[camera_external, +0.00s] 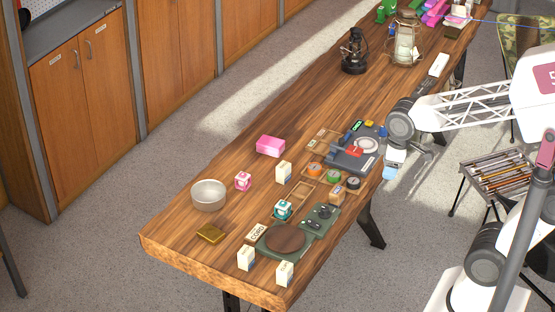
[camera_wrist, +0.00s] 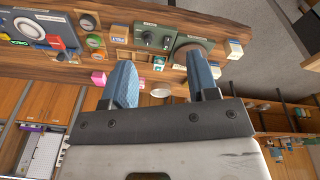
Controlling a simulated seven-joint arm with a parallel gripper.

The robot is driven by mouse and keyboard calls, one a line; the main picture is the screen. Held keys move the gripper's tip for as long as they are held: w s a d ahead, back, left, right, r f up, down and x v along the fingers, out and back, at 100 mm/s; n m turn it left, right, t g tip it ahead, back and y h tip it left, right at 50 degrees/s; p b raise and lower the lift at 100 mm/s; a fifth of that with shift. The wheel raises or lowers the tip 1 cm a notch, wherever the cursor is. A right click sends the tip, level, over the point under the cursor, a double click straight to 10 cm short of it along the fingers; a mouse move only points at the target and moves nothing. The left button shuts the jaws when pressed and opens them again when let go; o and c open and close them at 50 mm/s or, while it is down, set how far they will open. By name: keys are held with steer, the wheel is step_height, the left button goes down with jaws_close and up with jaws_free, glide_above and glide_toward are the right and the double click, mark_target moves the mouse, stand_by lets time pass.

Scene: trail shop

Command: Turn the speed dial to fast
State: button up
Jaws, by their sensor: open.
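A green unit with a dark knob panel (camera_external: 319,217) and a round brown disc (camera_external: 285,238) stands near the table's front end. In the wrist view the panel (camera_wrist: 153,39) shows a dark knob, and the disc (camera_wrist: 195,46) is to its right. A grey-blue device (camera_external: 352,160) with a pale round dial (camera_external: 367,145) and a red part stands further back; its dial shows in the wrist view (camera_wrist: 30,27). I cannot read which one is the speed dial, or its setting. My gripper (camera_external: 390,171) is open and empty beside the table's right edge, apart from both units (camera_wrist: 164,80).
Small round items (camera_external: 333,177) and boxes stand between the two units. A metal bowl (camera_external: 208,194), a pink box (camera_external: 270,146) and a brass-coloured block (camera_external: 210,233) are to the left. Lanterns (camera_external: 405,42) stand at the back. Bare wood (camera_external: 320,105) lies along the middle of the table.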

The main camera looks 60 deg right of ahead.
steer(key=w+f+n+g, duration=0.1)
steer(key=w+f+n, duration=0.6)
steer(key=w, duration=0.5)
steer(key=n+g, duration=0.1)
steer(key=n, duration=0.4)
glide_above(325, 208)
step_height(325, 208, down, 11)
steer(key=shift+w, duration=0.1)
steer(key=shift+f, duration=0.15)
steer(key=shift+f, duration=3.8)
steer(key=c, duration=0.9)
